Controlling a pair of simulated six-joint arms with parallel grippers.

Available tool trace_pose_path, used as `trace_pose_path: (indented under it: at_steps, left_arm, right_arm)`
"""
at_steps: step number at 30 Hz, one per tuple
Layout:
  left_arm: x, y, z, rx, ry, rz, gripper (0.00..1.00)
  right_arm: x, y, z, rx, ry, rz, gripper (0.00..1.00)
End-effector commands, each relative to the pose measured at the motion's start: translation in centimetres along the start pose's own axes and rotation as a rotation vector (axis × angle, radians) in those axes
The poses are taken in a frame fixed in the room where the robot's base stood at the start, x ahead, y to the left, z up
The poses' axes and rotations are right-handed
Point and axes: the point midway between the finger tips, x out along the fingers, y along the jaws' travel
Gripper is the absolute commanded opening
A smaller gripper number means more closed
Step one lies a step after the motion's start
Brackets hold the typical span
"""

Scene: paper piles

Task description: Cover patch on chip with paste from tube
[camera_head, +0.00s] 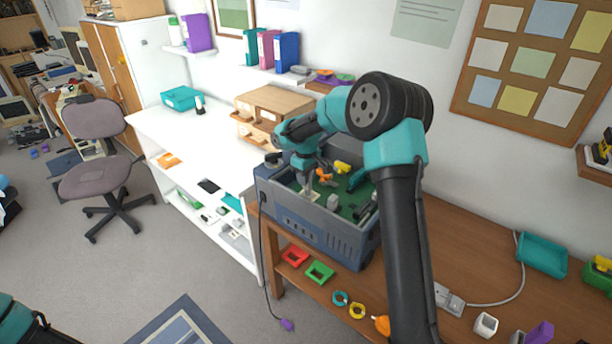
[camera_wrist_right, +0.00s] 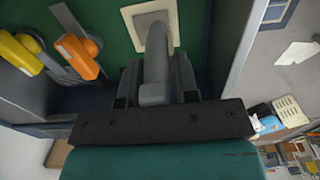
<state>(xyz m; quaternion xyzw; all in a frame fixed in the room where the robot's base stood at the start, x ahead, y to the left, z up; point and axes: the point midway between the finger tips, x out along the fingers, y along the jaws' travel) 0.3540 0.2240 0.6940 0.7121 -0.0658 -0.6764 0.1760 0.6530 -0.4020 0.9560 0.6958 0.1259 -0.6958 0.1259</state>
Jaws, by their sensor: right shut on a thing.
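In the right wrist view, my right gripper (camera_wrist_right: 155,92) is shut on a grey tube (camera_wrist_right: 157,52). The tube's narrow end points at a cream square chip (camera_wrist_right: 127,12) on a green board (camera_wrist_right: 196,30). A greyish patch shows on the chip, partly hidden behind the tube. I cannot tell whether the tube tip touches it or how much paste lies there. In the head view, my right gripper (camera_head: 309,186) reaches down into the open blue-grey case (camera_head: 340,240) that holds the board. My left gripper is not in view.
An orange lever (camera_wrist_right: 78,55) and a yellow lever (camera_wrist_right: 20,52) stand beside the chip inside the case. The case walls surround the gripper. The case stands on a brown wooden table (camera_head: 480,250), with a white desk (camera_head: 215,145) to its left.

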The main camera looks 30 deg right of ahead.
Motion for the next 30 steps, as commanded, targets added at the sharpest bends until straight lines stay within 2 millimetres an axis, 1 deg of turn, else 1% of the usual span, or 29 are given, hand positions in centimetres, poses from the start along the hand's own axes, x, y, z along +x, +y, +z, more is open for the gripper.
trace_pose_path:
  at_steps: [14, 30]
  left_arm:
    - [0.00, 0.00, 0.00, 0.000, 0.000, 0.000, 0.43]
    - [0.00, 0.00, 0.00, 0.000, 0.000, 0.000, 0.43]
  right_arm:
    - [0.01, 0.01, 0.00, 0.000, 0.000, 0.000, 0.05]
    - [0.62, 0.01, 0.01, 0.001, 0.000, 0.000, 0.05]
